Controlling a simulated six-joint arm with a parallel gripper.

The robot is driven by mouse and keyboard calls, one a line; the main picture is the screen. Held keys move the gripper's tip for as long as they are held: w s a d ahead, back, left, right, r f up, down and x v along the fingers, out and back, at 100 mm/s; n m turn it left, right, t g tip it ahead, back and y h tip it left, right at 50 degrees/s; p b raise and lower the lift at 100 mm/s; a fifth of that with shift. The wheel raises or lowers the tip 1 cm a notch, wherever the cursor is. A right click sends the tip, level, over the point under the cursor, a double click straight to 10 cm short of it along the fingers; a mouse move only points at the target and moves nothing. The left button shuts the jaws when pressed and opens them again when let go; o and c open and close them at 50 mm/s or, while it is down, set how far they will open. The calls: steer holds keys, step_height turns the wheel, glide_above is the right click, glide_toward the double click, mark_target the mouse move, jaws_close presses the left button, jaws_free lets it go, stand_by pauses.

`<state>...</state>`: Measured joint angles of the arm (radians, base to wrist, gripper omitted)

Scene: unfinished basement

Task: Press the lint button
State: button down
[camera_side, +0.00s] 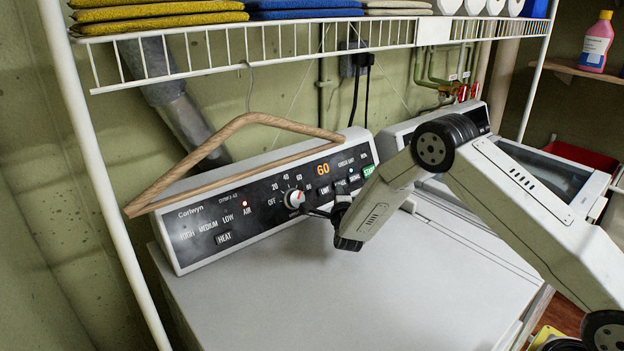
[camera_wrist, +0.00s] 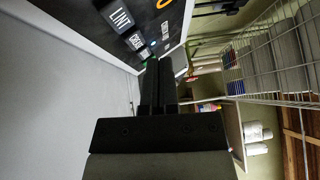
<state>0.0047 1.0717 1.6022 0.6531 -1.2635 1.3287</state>
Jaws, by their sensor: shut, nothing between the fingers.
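The lint button (camera_side: 324,190) is a small dark key with white lettering on the black control panel (camera_side: 190,238) of the white dryer, right of the knob (camera_side: 294,198). In the wrist view the lint button (camera_wrist: 120,17) is at the top, upper left of my fingers. My gripper (camera_side: 318,212) is just below and in front of the button row, with its fingertips toward the panel near the knob. In the wrist view my gripper (camera_wrist: 158,70) has its fingers together and empty. I cannot tell whether the fingertips touch the panel.
More keys sit right of lint, ending in a green start key (camera_side: 368,170). A wooden hanger (camera_side: 200,155) hangs from the wire shelf (camera_side: 250,50), crossing in front of the panel's upper edge. The dryer top (camera_side: 330,300) is clear. A second appliance stands at the right.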

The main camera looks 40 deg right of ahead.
steer(key=shift+s+r, duration=0.3)
steer(key=shift+s, duration=0.4)
stand_by(0.3)
steer(key=s+a+r+n+g+y, duration=0.3)
steer(key=s+a+n+g+y, duration=0.2)
steer(key=s+a+n+y, duration=0.75)
steer(key=s+d+n+g+h, duration=0.1)
steer(key=s+d+n+g, duration=0.1)
steer(key=s+n+g, duration=0.5)
steer(key=s+f+n, duration=0.1)
steer(key=s+n, duration=0.5)
steer(key=s, duration=0.6)
steer(key=shift+s+g, duration=0.25)
steer(key=shift+g, duration=0.05)
